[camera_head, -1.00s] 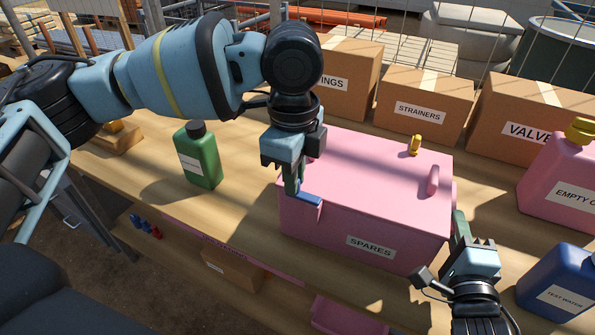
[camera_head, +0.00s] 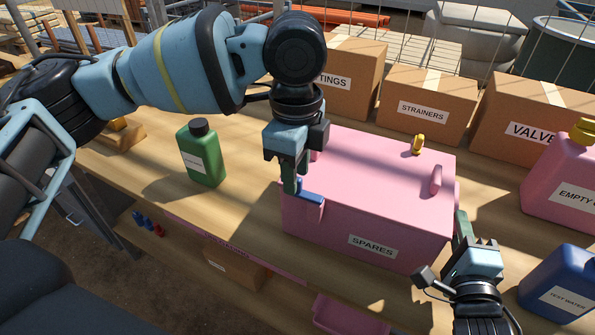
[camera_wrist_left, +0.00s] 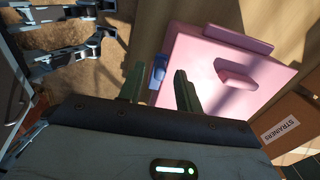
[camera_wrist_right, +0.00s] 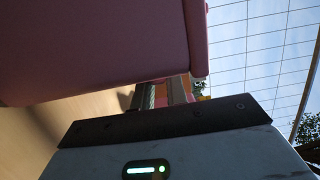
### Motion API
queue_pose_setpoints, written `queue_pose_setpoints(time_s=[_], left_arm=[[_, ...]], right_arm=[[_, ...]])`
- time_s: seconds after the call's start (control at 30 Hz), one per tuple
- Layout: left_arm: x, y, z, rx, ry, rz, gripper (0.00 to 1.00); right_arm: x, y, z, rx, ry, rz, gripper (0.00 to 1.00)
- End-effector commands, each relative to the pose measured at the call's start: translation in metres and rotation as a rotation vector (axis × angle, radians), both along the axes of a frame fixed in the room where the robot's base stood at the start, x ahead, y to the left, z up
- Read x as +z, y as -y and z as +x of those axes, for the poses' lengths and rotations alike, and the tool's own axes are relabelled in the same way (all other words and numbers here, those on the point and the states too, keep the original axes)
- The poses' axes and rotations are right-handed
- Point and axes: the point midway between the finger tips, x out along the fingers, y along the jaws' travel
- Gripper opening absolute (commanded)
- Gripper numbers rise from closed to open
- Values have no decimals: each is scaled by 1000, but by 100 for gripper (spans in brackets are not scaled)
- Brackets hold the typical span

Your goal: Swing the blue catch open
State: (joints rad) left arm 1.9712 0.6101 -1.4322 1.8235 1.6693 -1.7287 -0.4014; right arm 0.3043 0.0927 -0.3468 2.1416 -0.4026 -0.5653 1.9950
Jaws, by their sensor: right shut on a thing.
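The pink box (camera_head: 385,170) marked SPARES stands on the wooden bench with its lid down. The blue catch (camera_head: 311,198) is at its front left top corner; it also shows in the left wrist view (camera_wrist_left: 157,74). My left gripper (camera_head: 290,185) points down beside the catch. Its green fingers (camera_wrist_left: 158,86) are apart, with the catch seen between them, closer to one finger; contact cannot be told. My right gripper (camera_head: 462,222) is at the box's right side, shut on a pink part there, apparently a side handle (camera_wrist_right: 162,92), mostly hidden by the fingers.
A green bottle (camera_head: 202,153) stands left of the box. Cardboard boxes, including STRAINERS (camera_head: 424,105), line the back. A pink jug (camera_head: 565,165) and a blue jug (camera_head: 560,285) stand at the right.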

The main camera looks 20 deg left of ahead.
Motion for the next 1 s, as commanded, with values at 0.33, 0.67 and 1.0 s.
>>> queue_pose_setpoints(time_s=[0.33,0.67,1.0], left_arm=[[67,1,0,0,3,-3,35],[107,0,0,0,1,-2,35],[111,0,0,0,0,-1,35]], right_arm=[[0,0,0,0,-1,0,0],[0,0,0,0,-1,0,0],[0,0,0,0,-1,0,0]])
